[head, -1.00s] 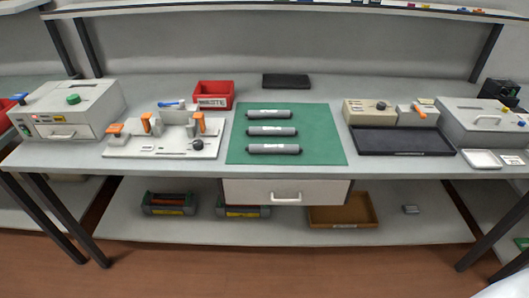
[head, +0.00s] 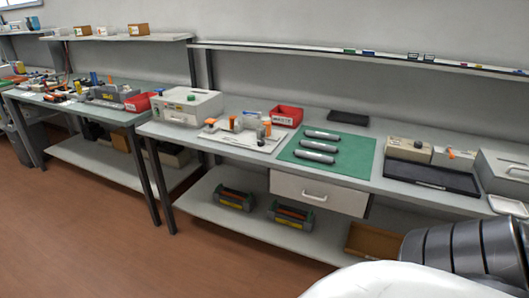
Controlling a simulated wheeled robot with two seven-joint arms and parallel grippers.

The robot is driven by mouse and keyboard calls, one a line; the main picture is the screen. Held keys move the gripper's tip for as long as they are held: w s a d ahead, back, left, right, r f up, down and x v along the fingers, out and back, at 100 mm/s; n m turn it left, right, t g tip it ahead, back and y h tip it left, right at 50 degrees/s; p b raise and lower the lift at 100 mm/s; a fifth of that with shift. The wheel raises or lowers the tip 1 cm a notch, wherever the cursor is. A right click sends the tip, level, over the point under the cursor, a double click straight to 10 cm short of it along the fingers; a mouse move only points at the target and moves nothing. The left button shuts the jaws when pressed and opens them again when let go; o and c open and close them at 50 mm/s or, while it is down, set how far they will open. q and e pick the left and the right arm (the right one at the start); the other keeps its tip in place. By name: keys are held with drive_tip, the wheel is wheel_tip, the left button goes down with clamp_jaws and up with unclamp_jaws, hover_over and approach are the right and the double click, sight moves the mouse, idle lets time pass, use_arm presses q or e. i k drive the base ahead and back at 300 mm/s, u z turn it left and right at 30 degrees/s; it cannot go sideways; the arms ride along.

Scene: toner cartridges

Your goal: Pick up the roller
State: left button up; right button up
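Three grey cylinders, which look like rollers, lie in a row on the green mat (head: 358,168) on the bench. The far roller (head: 323,135) and the middle roller (head: 318,146) lie just behind the near roller (head: 315,157). They are roughly parallel and apart from each other, with pale labels on top. I cannot tell which one is the named roller, or whether another is elsewhere. Neither of my grippers is in view. Only a white and dark ribbed part of my own body shows at the lower right.
A white fixture board (head: 226,138) and a red bin (head: 287,115) stand left of the mat. A black tray (head: 432,178) lies to its right. A drawer (head: 315,192) and a lower shelf (head: 262,229) are below. A second cluttered bench (head: 70,100) stands at the left, with open floor before it.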

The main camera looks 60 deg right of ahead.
sight(320, 158)
drive_tip(key=u, duration=0.05)
drive_tip(key=i, duration=1.15)
drive_tip(key=z, duration=1)
drive_tip(key=i, duration=1.3)
drive_tip(key=z, duration=1.3)
